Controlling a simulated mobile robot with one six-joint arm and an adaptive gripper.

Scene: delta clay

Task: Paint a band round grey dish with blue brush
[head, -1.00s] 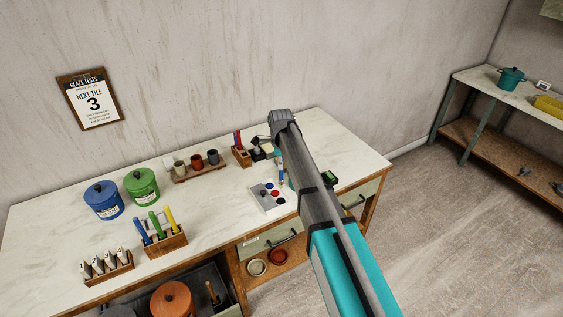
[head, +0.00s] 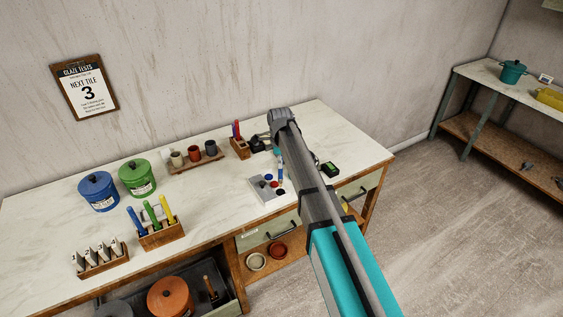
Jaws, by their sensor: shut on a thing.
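My gripper (head: 279,153) is mostly hidden behind my arm, over the right half of the worktop. Below it a slim brush with a blue handle (head: 281,170) hangs upright, shut in the jaws as far as I can see. Its lower end is at the right side of a pale palette (head: 259,194) with red, blue and dark paint spots; I cannot tell if it touches. A pale, greyish bowl (head: 256,262) sits on the shelf below the worktop. I cannot tell whether this is the grey dish. Dark items (head: 257,144) beside the gripper are partly covered.
Blue (head: 98,192) and green (head: 137,178) lidded pots, a holder of coloured tools (head: 163,237) and a rack of cups (head: 197,163) stand on the left. A small black-green device (head: 330,169) lies right of my arm. The worktop's right end is clear.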

